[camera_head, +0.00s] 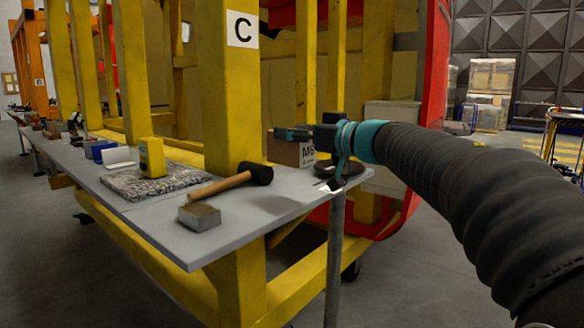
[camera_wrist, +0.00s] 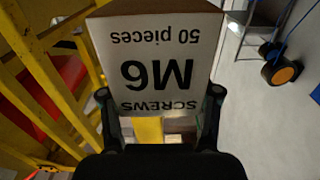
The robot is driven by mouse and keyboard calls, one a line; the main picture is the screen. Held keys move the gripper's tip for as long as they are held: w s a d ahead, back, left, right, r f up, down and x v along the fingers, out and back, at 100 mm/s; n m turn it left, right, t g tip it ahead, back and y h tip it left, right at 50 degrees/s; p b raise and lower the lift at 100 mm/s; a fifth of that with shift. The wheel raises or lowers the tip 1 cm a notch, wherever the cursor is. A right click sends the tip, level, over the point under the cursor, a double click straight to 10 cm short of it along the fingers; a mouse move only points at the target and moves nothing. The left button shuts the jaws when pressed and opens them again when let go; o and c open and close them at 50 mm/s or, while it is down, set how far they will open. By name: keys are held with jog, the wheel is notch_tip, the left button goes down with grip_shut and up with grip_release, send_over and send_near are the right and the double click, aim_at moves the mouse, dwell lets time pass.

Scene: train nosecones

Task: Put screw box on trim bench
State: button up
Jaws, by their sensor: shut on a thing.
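The screw box (camera_head: 288,152) is a brown carton with a white label. In the wrist view the box (camera_wrist: 155,65) shows upside-down print reading "SCREWS M6 50 pieces". My gripper (camera_head: 295,134) is shut on the box, with one finger on each side of it in the wrist view. The gripper hides the top of the box in the head view. The grey bench (camera_head: 240,215) runs from the front centre to the far left. The box appears at the far side of its right end; I cannot tell whether it touches the surface.
A mallet (camera_head: 230,182), a metal block (camera_head: 199,216), a yellow container (camera_head: 151,157) on a speckled mat (camera_head: 120,187) and a dark round object (camera_head: 340,168) lie on the bench. A yellow post (camera_head: 228,80) marked C rises behind. The bench's front right is bare.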

jog(key=shift+w+d+f+b, duration=0.15)
jog(key=shift+w+f+b, duration=0.05)
jog(key=shift+w+f, duration=1.15)
jog(key=shift+w+d+f+b, duration=0.15)
jog(key=shift+w+d+f, duration=0.05)
jog(key=shift+w+f, duration=1.15)
jog(key=shift+w+d+f+b, duration=0.2)
jog(key=shift+w+f, duration=0.9)
jog(key=shift+f, duration=0.4)
jog(key=shift+f, duration=0.1)
jog(key=o, duration=1.5)
jog(key=shift+f, duration=0.1)
jog(key=shift+o, duration=0.2)
jog(key=v, duration=1.2)
jog(key=shift+s+a, duration=0.1)
